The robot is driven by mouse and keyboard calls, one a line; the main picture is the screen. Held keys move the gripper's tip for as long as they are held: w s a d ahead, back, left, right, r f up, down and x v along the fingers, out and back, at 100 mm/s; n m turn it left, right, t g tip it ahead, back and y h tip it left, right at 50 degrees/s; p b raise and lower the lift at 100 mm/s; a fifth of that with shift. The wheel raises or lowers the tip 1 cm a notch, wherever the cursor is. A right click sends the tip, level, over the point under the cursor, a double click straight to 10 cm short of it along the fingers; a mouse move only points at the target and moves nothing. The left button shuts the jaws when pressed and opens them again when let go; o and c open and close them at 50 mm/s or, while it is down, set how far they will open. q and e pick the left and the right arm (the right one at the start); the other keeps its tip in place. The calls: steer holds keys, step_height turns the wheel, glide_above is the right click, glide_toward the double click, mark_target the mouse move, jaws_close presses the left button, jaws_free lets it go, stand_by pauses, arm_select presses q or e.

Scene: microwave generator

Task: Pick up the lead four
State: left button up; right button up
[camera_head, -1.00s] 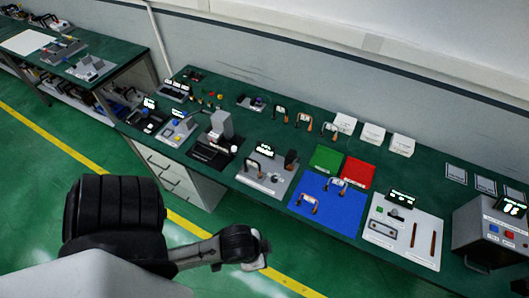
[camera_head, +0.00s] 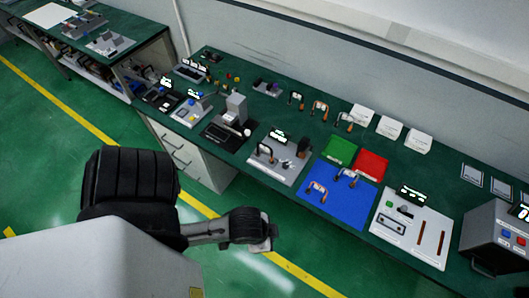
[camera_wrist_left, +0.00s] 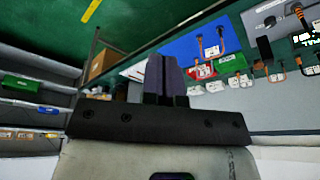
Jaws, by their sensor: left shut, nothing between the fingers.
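Several U-shaped leads with orange or dark ends are in the head view. Two lie on the blue mat (camera_head: 362,206), a left lead (camera_head: 317,190) and a right lead (camera_head: 347,176). Three more are at the back of the bench: a left lead (camera_head: 297,98), a middle lead (camera_head: 319,108) and a right lead (camera_head: 345,121). I cannot tell which is lead four. My left gripper (camera_head: 268,233) is in front of the bench, apart from every lead. In the wrist view its fingers (camera_wrist_left: 166,62) are shut and empty. My right gripper is not in view.
The green bench also carries a grey board (camera_head: 285,163), a white panel (camera_head: 412,229), a green mat (camera_head: 339,149), a red mat (camera_head: 371,164) and white boxes (camera_head: 388,128). A grey instrument box (camera_head: 497,232) stands at the right. Open floor lies in front.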

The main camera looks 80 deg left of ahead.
arm_select(q)
steer(key=o, duration=0.7)
